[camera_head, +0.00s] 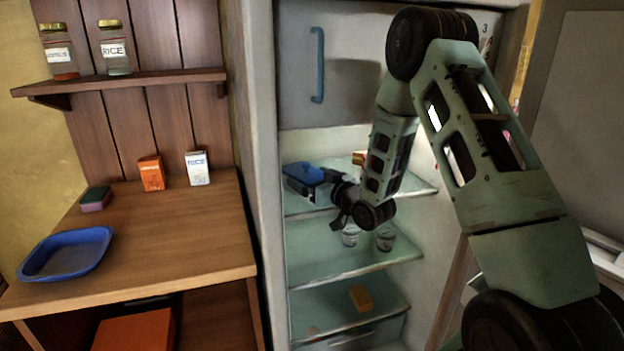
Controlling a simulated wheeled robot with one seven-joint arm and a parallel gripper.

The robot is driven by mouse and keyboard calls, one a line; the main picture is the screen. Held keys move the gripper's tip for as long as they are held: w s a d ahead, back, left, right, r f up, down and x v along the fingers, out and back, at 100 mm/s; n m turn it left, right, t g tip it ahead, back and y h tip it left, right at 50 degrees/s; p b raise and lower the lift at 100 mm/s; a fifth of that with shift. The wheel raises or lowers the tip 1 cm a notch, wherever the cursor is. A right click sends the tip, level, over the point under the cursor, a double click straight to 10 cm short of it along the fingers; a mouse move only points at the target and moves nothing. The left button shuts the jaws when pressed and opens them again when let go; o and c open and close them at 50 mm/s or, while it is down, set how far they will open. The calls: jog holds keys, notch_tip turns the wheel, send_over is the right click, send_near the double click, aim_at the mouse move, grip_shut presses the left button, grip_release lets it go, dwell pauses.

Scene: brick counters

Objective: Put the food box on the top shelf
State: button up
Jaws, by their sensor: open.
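A food box with a blue lid (303,173) sits at the left of the top glass shelf (310,211) inside the open fridge. Its right end is close to my gripper. My gripper (334,196) is open, at the shelf's front, just right of the box. I cannot tell whether a finger touches the box. My arm hides the middle of the top shelf.
A small item (358,158) shows behind my arm. The fridge's left wall (265,200) borders a wooden counter (180,228) with a blue tray (66,253).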

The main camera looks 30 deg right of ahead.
jog(key=s+d+b, duration=0.1)
jog(key=s+b, duration=0.1)
jog(key=s, duration=1)
jog(key=shift+d, duration=0.15)
